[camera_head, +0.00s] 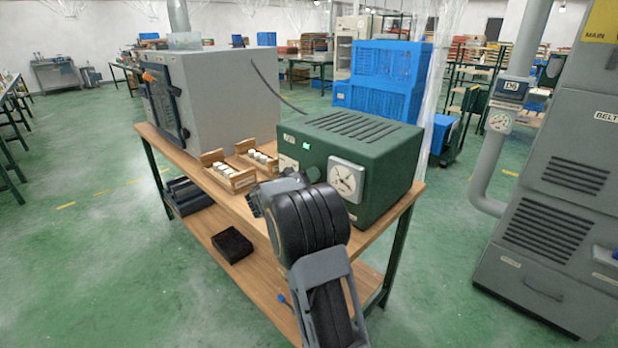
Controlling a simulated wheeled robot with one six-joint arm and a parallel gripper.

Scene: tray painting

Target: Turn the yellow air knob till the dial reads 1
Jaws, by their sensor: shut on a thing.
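The green machine box (385,152) stands on the wooden workbench (375,238). Its round white dial (346,180) faces me; the needle and figures are too small to read. My gripper (290,178) is at the front of the box, left of the dial. It is shut on the yellow air knob, though my dark wrist hides the fingertips and the knob, and no yellow of it shows.
Two wooden racks with white pieces, one on the left (228,178) and one on the right (257,158), stand close left of my gripper. A large grey machine (225,95) is behind them. A small green light (307,146) shows on the box. Open floor lies right of the bench.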

